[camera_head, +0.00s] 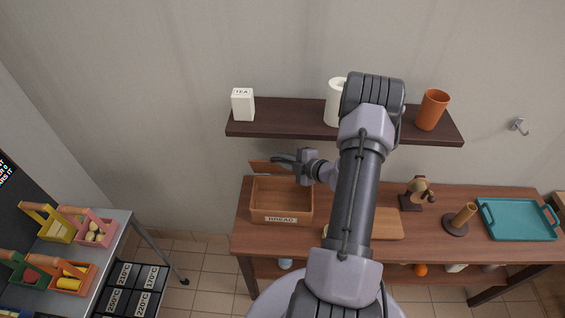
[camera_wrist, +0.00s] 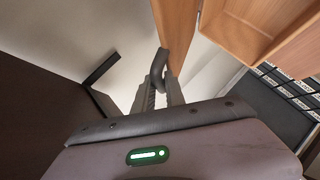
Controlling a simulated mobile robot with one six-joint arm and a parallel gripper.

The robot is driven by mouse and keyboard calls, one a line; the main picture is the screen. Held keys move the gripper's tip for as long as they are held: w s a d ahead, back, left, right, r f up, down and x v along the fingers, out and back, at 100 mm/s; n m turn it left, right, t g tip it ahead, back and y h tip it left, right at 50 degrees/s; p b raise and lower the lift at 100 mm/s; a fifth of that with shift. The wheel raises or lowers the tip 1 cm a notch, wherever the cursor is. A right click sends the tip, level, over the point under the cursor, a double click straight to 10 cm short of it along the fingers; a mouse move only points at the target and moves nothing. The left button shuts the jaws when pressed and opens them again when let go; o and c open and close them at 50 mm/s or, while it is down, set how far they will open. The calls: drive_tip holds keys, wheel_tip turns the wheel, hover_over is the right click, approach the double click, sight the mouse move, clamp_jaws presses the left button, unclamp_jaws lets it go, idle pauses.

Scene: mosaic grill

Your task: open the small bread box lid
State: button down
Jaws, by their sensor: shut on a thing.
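The wooden bread box (camera_head: 282,218), labelled BREAD, stands at the left end of the wooden table, and its inside shows from above. Its lid (camera_head: 262,168) is raised at the back edge. In the wrist view the lid (camera_wrist: 178,25) is a wooden panel beside the box (camera_wrist: 245,40). My gripper (camera_head: 280,158) is at the top of the raised lid. In the wrist view my gripper (camera_wrist: 160,90) is shut on the dark curved lid handle (camera_wrist: 159,62). Part of the lid is hidden by the gripper in the head view.
A dark shelf (camera_head: 290,127) above the table holds a white TEA box (camera_head: 243,104), a white canister (camera_head: 333,103) and an orange cup (camera_head: 432,109). A cutting board (camera_head: 387,223), a brown stand (camera_head: 411,201) and a teal tray (camera_head: 517,220) occupy the table's right side.

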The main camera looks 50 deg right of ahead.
drive_tip(key=shift+w+d+r, duration=0.25)
drive_tip(key=shift+w+d, duration=0.15)
drive_tip(key=shift+d, duration=0.15)
drive_tip(key=shift+f, duration=0.1)
drive_tip(key=c, duration=1.4)
unclamp_jaws()
drive_tip(key=shift+c, duration=0.2)
drive_tip(key=shift+a, duration=0.1)
drive_tip(key=shift+s, duration=0.1)
drive_tip(key=p+v, duration=0.1)
drive_tip(key=v, duration=1.6)
drive_tip(key=shift+r, duration=0.3)
